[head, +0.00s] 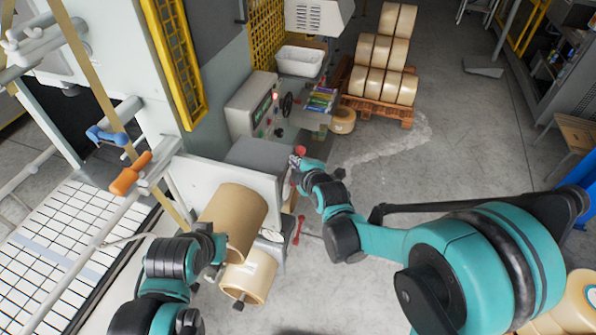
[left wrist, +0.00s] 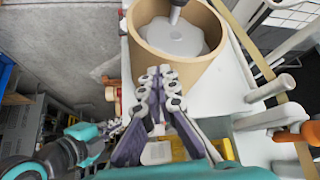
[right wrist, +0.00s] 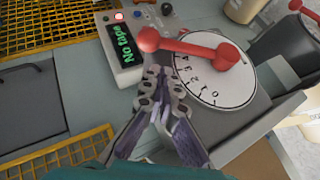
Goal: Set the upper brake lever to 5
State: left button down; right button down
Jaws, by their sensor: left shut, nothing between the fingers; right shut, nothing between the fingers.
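The upper brake lever (right wrist: 188,46) is a red bar with a round knob in the right wrist view. It lies across a white numbered dial (right wrist: 222,88), knob to the left. I cannot tell which number it points to. My right gripper (right wrist: 160,74) is shut and empty, its fingertips just below the bar near the knob; contact is unclear. In the head view my right gripper (head: 296,161) is beside the machine, partly hiding the lever. A lower red lever (head: 298,230) shows below. My left gripper (left wrist: 160,73) is shut and empty in front of a cardboard roll (left wrist: 146,59).
A panel display (right wrist: 126,48) reading "No tape" stands behind the lever. Brown tape rolls (head: 232,217) are mounted low on the machine, near my left arm. Stacked rolls (head: 386,55) stand on a pallet behind. The floor (head: 420,165) to the right is open.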

aim_at(301, 156)
jog(key=shift+w+d+f, duration=0.65)
jog(key=shift+w, duration=0.15)
jog(key=shift+w+d+m+g, duration=0.3)
jog(key=shift+w+g, duration=0.3)
jog(key=shift+g, duration=0.2)
jog(key=shift+w+d+f+m+g, duration=0.1)
jog(key=shift+w+f+m+g, duration=0.2)
jog(key=shift+w+g, duration=0.3)
jog(key=shift+s+r, duration=0.1)
